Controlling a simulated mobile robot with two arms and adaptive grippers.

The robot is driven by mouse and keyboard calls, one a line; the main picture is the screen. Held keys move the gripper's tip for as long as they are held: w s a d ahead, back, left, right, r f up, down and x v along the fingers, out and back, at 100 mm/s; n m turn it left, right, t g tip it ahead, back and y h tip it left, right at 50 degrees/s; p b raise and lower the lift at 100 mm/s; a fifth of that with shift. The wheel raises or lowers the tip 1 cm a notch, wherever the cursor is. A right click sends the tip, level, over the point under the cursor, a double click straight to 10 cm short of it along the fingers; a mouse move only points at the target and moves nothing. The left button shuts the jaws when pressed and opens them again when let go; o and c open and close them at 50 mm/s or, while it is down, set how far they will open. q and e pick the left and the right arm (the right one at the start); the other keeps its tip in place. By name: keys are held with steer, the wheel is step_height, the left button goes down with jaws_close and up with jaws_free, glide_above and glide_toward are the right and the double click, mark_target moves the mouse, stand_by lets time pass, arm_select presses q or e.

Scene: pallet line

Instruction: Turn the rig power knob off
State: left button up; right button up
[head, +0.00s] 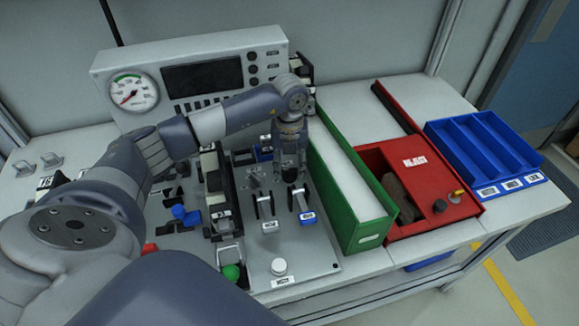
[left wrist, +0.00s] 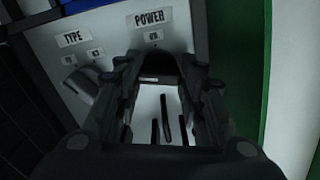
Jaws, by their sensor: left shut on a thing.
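The rig's sloped grey panel (head: 318,255) stands in the middle of the bench. My left gripper (head: 289,172) points down at the upper right of this panel, its jaws closed around the power knob. In the left wrist view the POWER label (left wrist: 149,18) is just beyond the fingertips (left wrist: 158,72). A small plate reading ON or similar sits below that label. The TYPE knob (left wrist: 82,84) is to the left, clear of the fingers. My right gripper is out of view.
A green bin (head: 354,245) stands close to the right of the panel. Beyond it are a red tray (head: 440,226) and a blue compartment tray (head: 482,152). Levers and a white button (head: 279,266) lie nearer on the panel. A gauge (head: 133,91) is at the back left.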

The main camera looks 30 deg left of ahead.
mark_target(289, 169)
arm_select(q)
steer(key=shift+n, duration=1.5)
steer(key=o, duration=1)
steer(key=shift+o, duration=0.2)
steer(key=shift+r, duration=0.1)
step_height(289, 169, up, 12)
